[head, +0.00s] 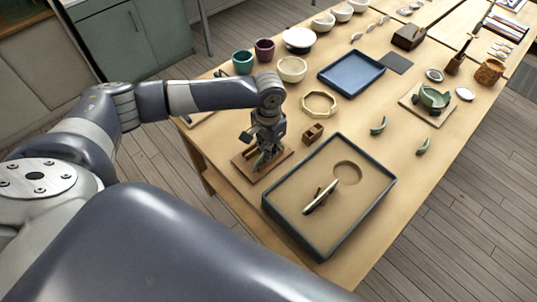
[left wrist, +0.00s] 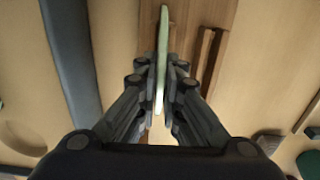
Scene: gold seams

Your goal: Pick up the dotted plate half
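A pale green plate half (left wrist: 163,45) shows edge-on in the left wrist view, upright between the fingers of my left gripper (left wrist: 162,88). The finger pads are close on both sides of it and appear shut on it. No dots can be made out from this angle. In the head view my left gripper (head: 264,152) points down over a small wooden stand (head: 246,172), and mostly hides the plate half. Another pale plate half (head: 320,197) stands on edge in the sand tray (head: 375,219); its face is hardly visible. My right gripper is not in view.
The dark-walled sand tray with a round hollow (head: 347,173) is just right of the stand. A small wooden block (head: 313,133) and an octagonal ring (head: 320,103) lie behind it. Cups, bowls and a blue tray (head: 351,74) stand farther back. Green shards (head: 378,126) lie right.

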